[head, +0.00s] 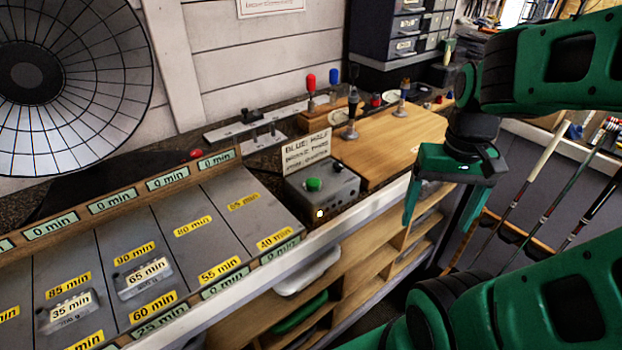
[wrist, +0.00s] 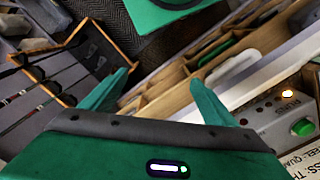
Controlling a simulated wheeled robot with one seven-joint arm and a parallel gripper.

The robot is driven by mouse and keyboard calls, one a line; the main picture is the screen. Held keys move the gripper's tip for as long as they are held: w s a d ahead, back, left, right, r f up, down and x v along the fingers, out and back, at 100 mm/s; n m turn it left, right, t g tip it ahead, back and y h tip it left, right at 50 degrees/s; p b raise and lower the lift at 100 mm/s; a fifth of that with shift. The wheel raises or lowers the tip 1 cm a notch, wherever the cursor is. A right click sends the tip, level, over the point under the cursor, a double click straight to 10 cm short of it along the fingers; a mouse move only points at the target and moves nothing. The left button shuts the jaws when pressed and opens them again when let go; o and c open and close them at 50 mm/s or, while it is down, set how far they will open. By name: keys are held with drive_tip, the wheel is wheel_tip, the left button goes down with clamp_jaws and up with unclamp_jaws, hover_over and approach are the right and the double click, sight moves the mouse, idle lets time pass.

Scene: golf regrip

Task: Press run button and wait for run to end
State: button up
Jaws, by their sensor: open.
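A grey control box (head: 326,196) sits on the counter near its front edge. It has a green button (head: 314,184) on top, a dark knob and a small lit lamp (head: 320,213) on its front.
A compartmented tray (head: 185,222) with minute labels and two labelled weights fills the left. Golf clubs (head: 519,190) stand in a rack at right.

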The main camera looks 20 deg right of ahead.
clamp_jaws()
idle(1.5)
